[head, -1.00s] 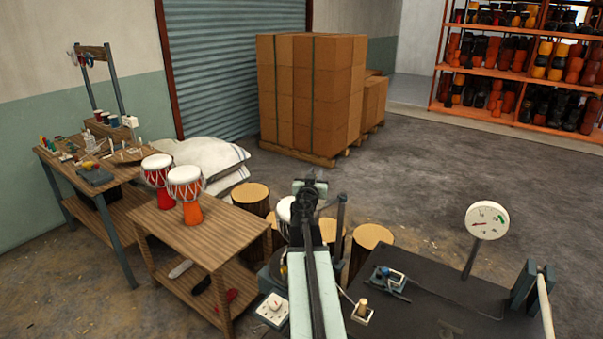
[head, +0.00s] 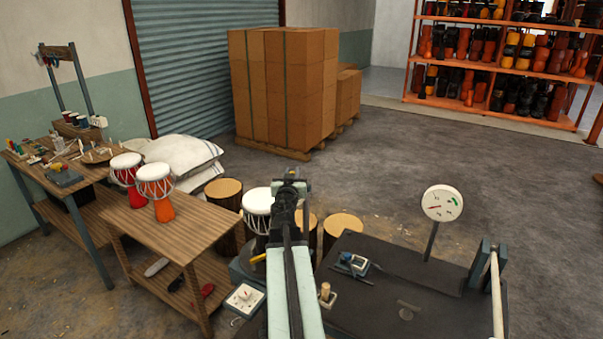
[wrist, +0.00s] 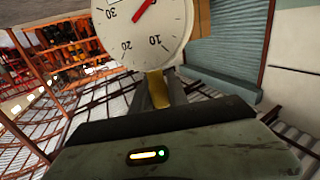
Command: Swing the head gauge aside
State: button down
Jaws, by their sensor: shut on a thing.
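A round white dial with a red needle (wrist: 140,25), which I take for the head gauge, fills the top of the wrist view. A yellow piece (wrist: 157,90) shows just below the dial, between the fingers of my gripper (wrist: 159,97). My gripper is shut on this yellow piece. In the head view my arm reaches forward over the drum stand (head: 247,268), and its far end covers the gauge and the grip. A white-headed drum (head: 257,203) stands just left of the arm. A yellow bar (head: 257,258) sticks out left of the arm, lower down.
Another dial on a post (head: 443,203) stands on the dark table (head: 385,300) at right. A wooden bench (head: 175,230) with two red and orange drums (head: 155,190) is at left. Log stools (head: 343,228) stand behind the drum stand. Open floor lies beyond.

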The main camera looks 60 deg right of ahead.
jog(key=shift+s+d+r, duration=0.15)
jog(key=shift+s, duration=0.2)
dwell(0.7)
jog(key=c, duration=1.3)
grip_release()
